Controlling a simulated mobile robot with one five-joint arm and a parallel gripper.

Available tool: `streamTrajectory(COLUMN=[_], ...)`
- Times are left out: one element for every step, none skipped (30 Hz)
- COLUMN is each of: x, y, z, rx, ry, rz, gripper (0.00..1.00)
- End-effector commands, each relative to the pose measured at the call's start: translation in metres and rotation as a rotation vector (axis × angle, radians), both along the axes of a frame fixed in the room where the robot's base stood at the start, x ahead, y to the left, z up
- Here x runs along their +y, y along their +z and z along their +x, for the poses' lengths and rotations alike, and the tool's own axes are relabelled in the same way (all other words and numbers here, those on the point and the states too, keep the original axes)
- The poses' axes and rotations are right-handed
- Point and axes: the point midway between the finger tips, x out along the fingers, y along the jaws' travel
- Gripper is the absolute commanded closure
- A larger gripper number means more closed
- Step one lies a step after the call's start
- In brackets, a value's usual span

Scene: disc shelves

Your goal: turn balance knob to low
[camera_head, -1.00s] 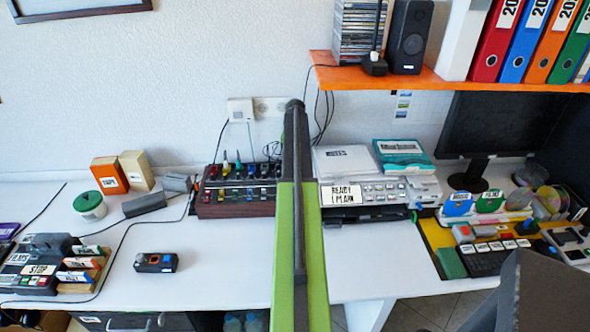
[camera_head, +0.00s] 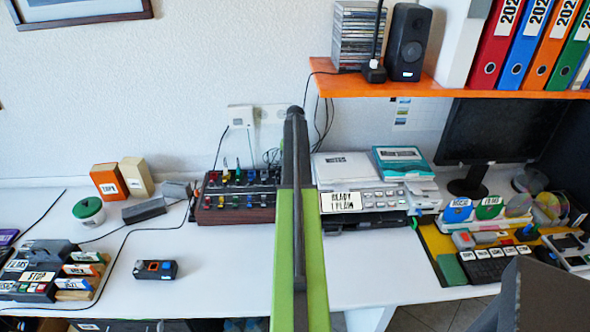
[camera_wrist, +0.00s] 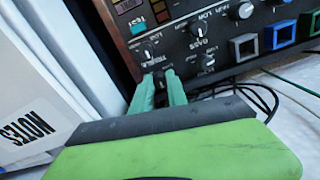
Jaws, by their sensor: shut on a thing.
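The dark mixer panel with wooden sides (camera_head: 237,197) stands at the back of the desk in the head view, its right end hidden behind my green arm. In the wrist view the panel (camera_wrist: 200,72) fills the top, with several dark knobs and labels such as LOW and BASS. My gripper (camera_wrist: 160,86) has its two green fingers close together at the panel's lower left. It is shut on a small dark knob (camera_wrist: 165,75), mostly hidden between the fingertips. I cannot read clearly whether its label says balance. In the head view my gripper is hidden.
Square framed buttons (camera_wrist: 243,47) sit to the right of the knobs. A white block labelled NOTES (camera_wrist: 30,122) is close on the left in the wrist view. Cables (camera_wrist: 258,98) run below the panel. A printer (camera_head: 372,197) stands right of my arm.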

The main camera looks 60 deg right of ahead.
Motion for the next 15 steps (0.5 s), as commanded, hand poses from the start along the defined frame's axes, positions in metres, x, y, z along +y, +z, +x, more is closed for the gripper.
streamTrajectory(x=[-0.0004,-0.0005,-0.0006,-0.0006,-0.0006,-0.0006,-0.0007,-0.0007,-0.0007,-0.0007,-0.0007,-0.0007,-0.0007,-0.0007,-0.0007], y=[-0.0001,-0.0001,-0.0001,-0.0001,-0.0001,-0.0001,-0.0001,-0.0001,0.0000,0.0000,0.0000,0.0000,0.0000,0.0000,0.0000], z=[-0.0020,-0.0020,-0.0021,-0.0021,-0.0021,-0.0021,-0.0020,-0.0020,-0.0021,-0.0020,-0.0021,-0.0021,-0.0021,-0.0021,-0.0021], rx=[0.004,0.004,0.004,0.004,0.004,0.004,0.004,0.004,0.004,0.004,0.004,0.004,0.004,0.004,0.004], ry=[0.023,0.040,0.067,0.089,0.110,0.142,0.166,0.191,0.223,0.247,0.270,0.301,0.324,0.347,0.375], rz=[0.000,0.000,0.000,0.000,0.000,0.000,0.000,0.000,0.000,0.000,0.000,0.000,0.000,0.000,0.000], gripper=[1.00,1.00,1.00,1.00,1.00,1.00,1.00,1.00,1.00,1.00,1.00,1.00,1.00,1.00,1.00])
